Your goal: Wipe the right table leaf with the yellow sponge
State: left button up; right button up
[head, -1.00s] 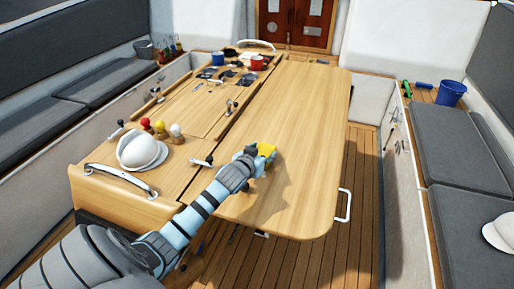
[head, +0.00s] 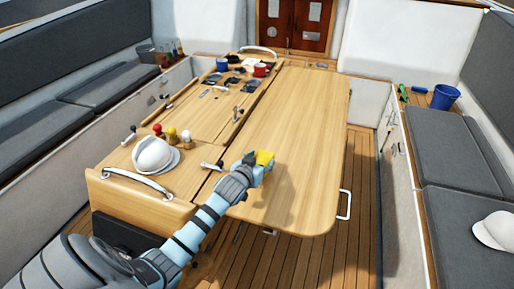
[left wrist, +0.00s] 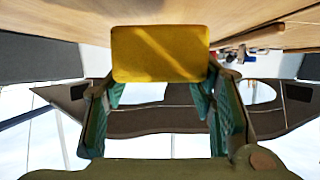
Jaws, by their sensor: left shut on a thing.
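The yellow sponge (head: 264,158) is in my left gripper (head: 256,160), over the near-left part of the right table leaf (head: 300,130). In the left wrist view the sponge (left wrist: 160,54) sits between the two green-padded fingers, with the wooden surface at the top of that picture. A shadow falls on the leaf to the right of and below the sponge in the head view. I cannot tell whether the sponge touches the wood. The leaf looks bare apart from this. My right gripper is not in view.
On the table's left part are a white cap (head: 155,155), several small knobbed pieces, a blue mug (head: 222,65) and a red mug (head: 260,70). A white handle (head: 345,205) sticks out at the leaf's right edge. A blue bucket (head: 445,97) stands beyond the right bench.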

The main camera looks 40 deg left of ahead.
pick_arm(q)
jog(key=shift+w+d+r, duration=0.1)
jog(key=shift+w+r, duration=0.05)
jog(key=shift+r, duration=0.55)
jog(key=shift+s+r, duration=0.25)
jog(key=shift+r, duration=1)
jog(key=shift+w, duration=0.1)
